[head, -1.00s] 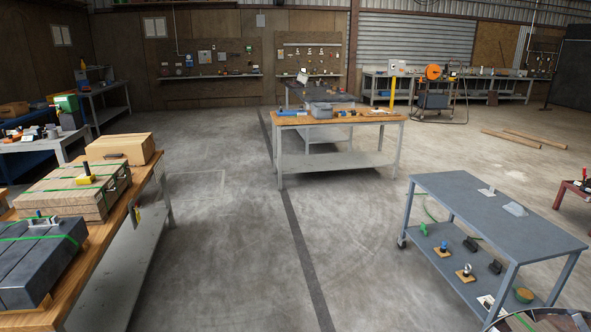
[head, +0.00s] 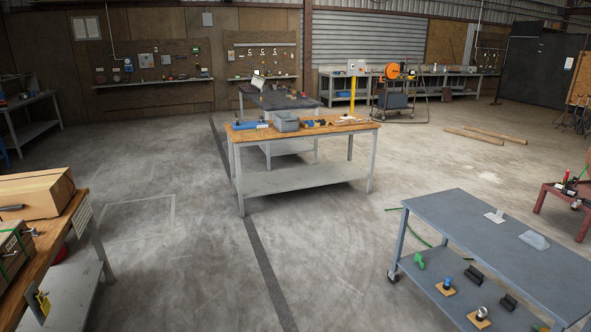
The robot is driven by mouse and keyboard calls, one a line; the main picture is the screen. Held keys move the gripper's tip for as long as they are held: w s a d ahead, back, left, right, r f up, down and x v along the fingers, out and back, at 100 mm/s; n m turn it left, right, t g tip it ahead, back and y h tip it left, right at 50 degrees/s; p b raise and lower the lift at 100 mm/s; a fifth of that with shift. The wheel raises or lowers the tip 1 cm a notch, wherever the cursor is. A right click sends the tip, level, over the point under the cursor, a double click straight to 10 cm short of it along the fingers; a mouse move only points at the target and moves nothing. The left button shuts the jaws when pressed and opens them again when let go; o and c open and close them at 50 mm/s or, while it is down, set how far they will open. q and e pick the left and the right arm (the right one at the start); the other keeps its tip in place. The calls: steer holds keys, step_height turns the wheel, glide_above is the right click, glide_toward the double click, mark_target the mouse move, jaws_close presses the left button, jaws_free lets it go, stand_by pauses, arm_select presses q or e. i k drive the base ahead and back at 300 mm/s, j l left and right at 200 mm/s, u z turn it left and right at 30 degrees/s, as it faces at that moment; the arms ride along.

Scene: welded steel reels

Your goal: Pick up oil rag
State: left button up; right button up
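I cannot make out an oil rag for certain. A crumpled-looking pale grey lump (head: 534,240) lies on the top of the grey cart (head: 470,225) at right; it is too small to tell what it is. A small white item (head: 495,216) lies next to it. The wooden-topped table (head: 345,126) in the middle holds a grey bin (head: 285,122), a blue item (head: 249,125) and several small things too small to name. Neither of my grippers is in view.
A wooden bench (head: 62,245) with a cardboard box (head: 38,193) stands at left. The cart's lower shelf holds several small parts. A red stand (head: 560,200) is at far right, and planks (head: 482,138) lie on the floor. Floor between bench, table and cart is clear.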

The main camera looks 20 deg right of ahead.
mark_target(536, 241)
steer(key=i+z, duration=0.35)
steer(key=i, duration=0.25)
steer(key=i+z, duration=0.35)
steer(key=i, duration=0.2)
steer(key=i+j+z, duration=0.4)
steer(key=i, duration=0.15)
steer(key=i+l+z, duration=0.1)
steer(key=i+z, duration=0.2)
steer(key=z, duration=0.15)
steer(key=i+z, duration=0.35)
steer(key=z, duration=0.15)
steer(key=i+j+z, duration=0.1)
steer(key=i+z, duration=0.2)
steer(key=z, duration=0.15)
steer(key=i+j+z, duration=0.25)
steer(key=z, duration=0.25)
